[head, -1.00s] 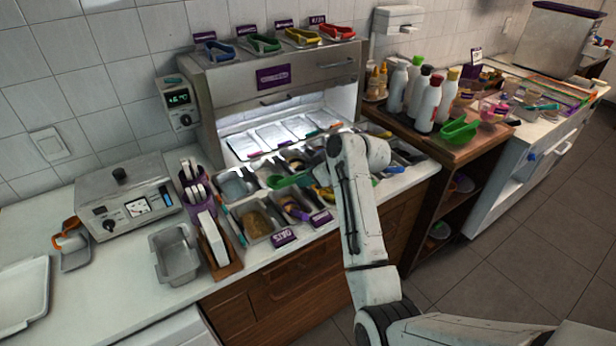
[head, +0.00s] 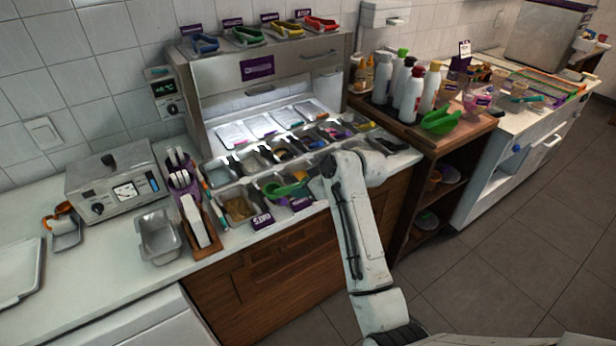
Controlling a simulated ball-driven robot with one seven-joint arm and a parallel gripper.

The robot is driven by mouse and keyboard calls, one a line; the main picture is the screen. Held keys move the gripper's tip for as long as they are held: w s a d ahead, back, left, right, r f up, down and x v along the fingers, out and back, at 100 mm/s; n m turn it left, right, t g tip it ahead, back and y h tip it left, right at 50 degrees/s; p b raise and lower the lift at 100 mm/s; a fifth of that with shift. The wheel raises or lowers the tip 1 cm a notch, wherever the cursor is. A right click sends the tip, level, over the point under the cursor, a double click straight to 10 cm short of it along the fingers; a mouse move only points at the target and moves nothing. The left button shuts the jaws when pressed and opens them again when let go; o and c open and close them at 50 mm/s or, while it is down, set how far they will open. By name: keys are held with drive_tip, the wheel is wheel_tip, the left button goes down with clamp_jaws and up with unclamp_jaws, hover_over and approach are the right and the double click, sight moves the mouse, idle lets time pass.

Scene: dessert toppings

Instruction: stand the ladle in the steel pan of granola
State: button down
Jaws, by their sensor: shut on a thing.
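A green ladle (head: 287,189) is over the front row of the topping counter, its handle end toward my wrist. My gripper (head: 317,185) is small and mostly hidden by my own wrist; it appears shut on the green ladle. A steel pan (head: 222,207) at the front left of the counter holds brown, crumbly contents that look like granola (head: 239,208). The ladle is to the right of this pan and apart from it in the picture. How high the ladle is above the pans is hard to tell.
Several other topping pans surround it. Purple label signs (head: 262,221) stand along the front edge. A wooden holder with white dispensers (head: 197,220) and an empty steel tray (head: 159,236) stand to the left. Bottles (head: 411,90) stand on the cart to the right.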

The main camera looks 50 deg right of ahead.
drive_tip(key=s+a+f, duration=0.3)
drive_tip(key=a+f, duration=0.1)
drive_tip(key=a, duration=0.4)
drive_tip(key=s+a+f, duration=0.4)
drive_tip(key=a+f, duration=0.1)
drive_tip(key=a, duration=0.4)
drive_tip(key=s+a+f+m+h, duration=0.1)
drive_tip(key=s+a+f, duration=0.3)
drive_tip(key=a, duration=0.5)
drive_tip(key=shift+f, duration=0.5)
drive_tip(key=shift+w, duration=0.1)
